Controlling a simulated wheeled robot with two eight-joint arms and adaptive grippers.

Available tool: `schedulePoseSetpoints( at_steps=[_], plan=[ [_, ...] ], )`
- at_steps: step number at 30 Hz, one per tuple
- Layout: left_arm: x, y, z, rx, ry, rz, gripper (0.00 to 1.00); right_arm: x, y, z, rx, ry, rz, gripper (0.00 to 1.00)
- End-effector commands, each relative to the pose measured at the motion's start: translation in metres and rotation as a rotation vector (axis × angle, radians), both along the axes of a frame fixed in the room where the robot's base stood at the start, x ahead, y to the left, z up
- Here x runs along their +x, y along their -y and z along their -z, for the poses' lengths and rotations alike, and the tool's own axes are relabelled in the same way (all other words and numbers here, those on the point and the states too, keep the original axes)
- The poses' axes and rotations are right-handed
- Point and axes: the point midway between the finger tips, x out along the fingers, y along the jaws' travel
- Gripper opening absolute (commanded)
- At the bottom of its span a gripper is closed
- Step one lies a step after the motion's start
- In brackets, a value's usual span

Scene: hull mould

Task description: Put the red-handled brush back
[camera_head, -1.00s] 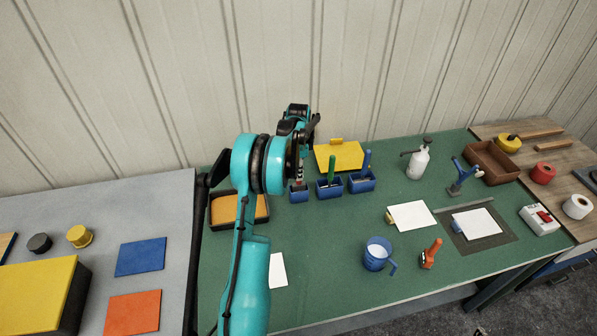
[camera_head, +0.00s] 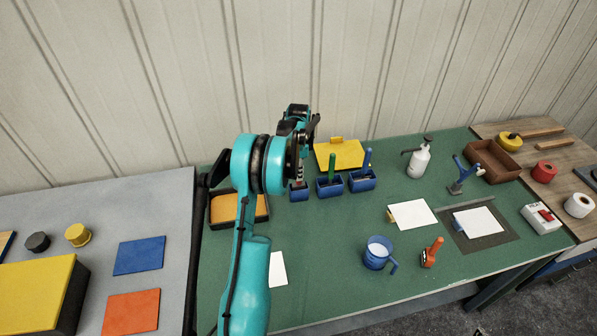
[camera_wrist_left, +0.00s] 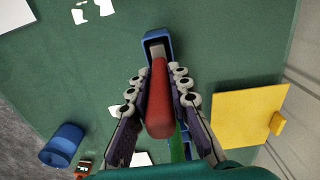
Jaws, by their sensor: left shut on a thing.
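The red-handled brush (camera_wrist_left: 160,105) is between the fingers of my left gripper (camera_wrist_left: 160,86), which is shut on its handle. In the left wrist view the brush's far end lines up with a blue holder (camera_wrist_left: 148,38). I cannot tell how deep it sits in it. In the head view my left gripper (camera_head: 299,172) points down at the leftmost blue holder (camera_head: 299,195), and my arm hides most of the brush. My right gripper is not in view.
Blue holders with a green-handled brush (camera_head: 332,168) and a blue-handled brush (camera_head: 367,160) stand close to the right. A blue mug (camera_head: 377,256) stands in front, with bare green mat between.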

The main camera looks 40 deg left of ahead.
Motion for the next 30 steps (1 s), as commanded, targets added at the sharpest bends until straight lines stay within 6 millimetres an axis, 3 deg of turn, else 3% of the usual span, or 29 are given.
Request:
schedulePoseSetpoints(
  at_steps=[7, 8, 10, 22, 30],
  plan=[
    [0.0, 0.0, 0.002, 0.0, 0.0, 0.0, 0.0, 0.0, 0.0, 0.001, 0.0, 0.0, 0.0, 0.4],
    [0.0, 0.0, 0.002, 0.0, 0.0, 0.0, 0.23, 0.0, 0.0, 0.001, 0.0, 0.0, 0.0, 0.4],
    [0.0, 0.0, 0.002, 0.0, 0.0, 0.0, 0.42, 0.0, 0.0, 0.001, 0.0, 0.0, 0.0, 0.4],
    [0.0, 0.0, -0.005, 0.0, 0.0, 0.0, 0.42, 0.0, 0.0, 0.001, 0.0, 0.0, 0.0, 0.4],
    [0.0, 0.0, -0.057, 0.0, 0.0, 0.0, 0.42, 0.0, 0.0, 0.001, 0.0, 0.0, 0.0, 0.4]
  ],
)
